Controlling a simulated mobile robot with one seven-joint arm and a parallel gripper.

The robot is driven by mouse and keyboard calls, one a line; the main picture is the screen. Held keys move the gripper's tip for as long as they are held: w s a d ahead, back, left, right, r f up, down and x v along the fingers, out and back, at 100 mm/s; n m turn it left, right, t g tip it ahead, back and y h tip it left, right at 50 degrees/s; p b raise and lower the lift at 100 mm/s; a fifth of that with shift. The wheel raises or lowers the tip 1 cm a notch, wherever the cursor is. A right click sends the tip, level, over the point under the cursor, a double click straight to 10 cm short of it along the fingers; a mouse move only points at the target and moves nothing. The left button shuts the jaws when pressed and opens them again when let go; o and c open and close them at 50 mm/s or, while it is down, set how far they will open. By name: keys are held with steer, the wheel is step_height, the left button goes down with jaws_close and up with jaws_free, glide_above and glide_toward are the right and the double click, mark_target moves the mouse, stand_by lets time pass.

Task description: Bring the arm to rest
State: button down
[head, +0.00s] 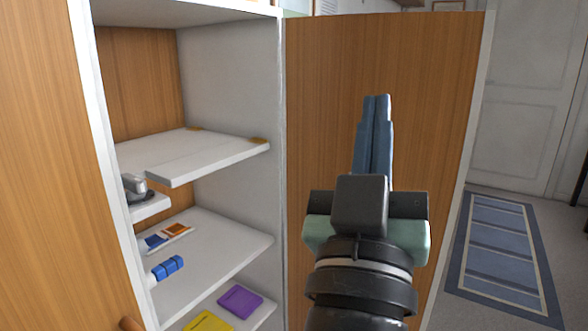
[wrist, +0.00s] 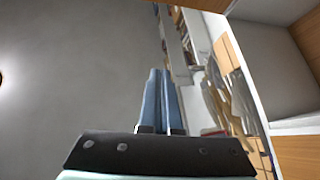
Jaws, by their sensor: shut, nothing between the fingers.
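My gripper (head: 376,103) points upward in front of the open wooden cabinet door in the head view. Its two blue fingers are together with nothing between them. The wrist view also shows the shut fingers (wrist: 160,75), with a plain grey surface to the left and shelving to the right. The gripper looks apart from the cabinet and its shelves.
A white cabinet stands open at the left, its right door (head: 320,130) behind my arm. Its shelves (head: 215,240) hold a blue cylindrical item (head: 168,268), a purple item (head: 240,301) and a yellow item (head: 209,321). A blue striped rug (head: 503,250) lies at the right.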

steer(key=s+a+r+n+t+y, duration=0.1)
steer(key=s+a+r+t+y, duration=0.2)
steer(key=s+a+r+y, duration=0.5)
step_height(320, 180, up, 30)
steer(key=h+p, duration=0.1)
steer(key=p, duration=2.8)
steer(key=shift+w+d+p, duration=0.25)
steer(key=shift+d+p, duration=0.05)
steer(key=shift+p, duration=0.1)
steer(key=shift+f, duration=0.1)
